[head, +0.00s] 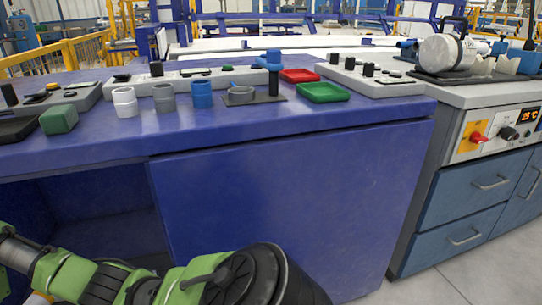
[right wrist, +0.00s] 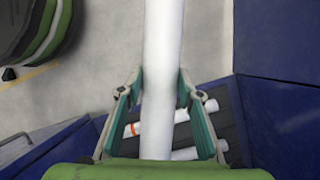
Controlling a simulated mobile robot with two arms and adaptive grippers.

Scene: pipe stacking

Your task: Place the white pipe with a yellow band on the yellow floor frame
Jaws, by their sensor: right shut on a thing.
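My right gripper (right wrist: 160,80) is shut on a long plain white pipe (right wrist: 163,35) in the right wrist view. The pipe runs from the top edge down between the two teal-padded fingers. No yellow band shows on its visible length, and its ends are out of sight or hidden. Below the gripper, a white pipe with an orange-red band (right wrist: 152,127) and another white pipe (right wrist: 188,154) lie on a dark surface (right wrist: 229,100). I cannot make out the yellow floor frame in either view. My left gripper is not in view.
A blue workbench (head: 290,170) holds white, grey and blue cups, a red tray (head: 299,75) and a green tray (head: 325,92). A grey-blue drawer cabinet (head: 470,205) stands at right. Blue panels (right wrist: 280,110) border the right of the wrist view. Grey floor shows at its upper left.

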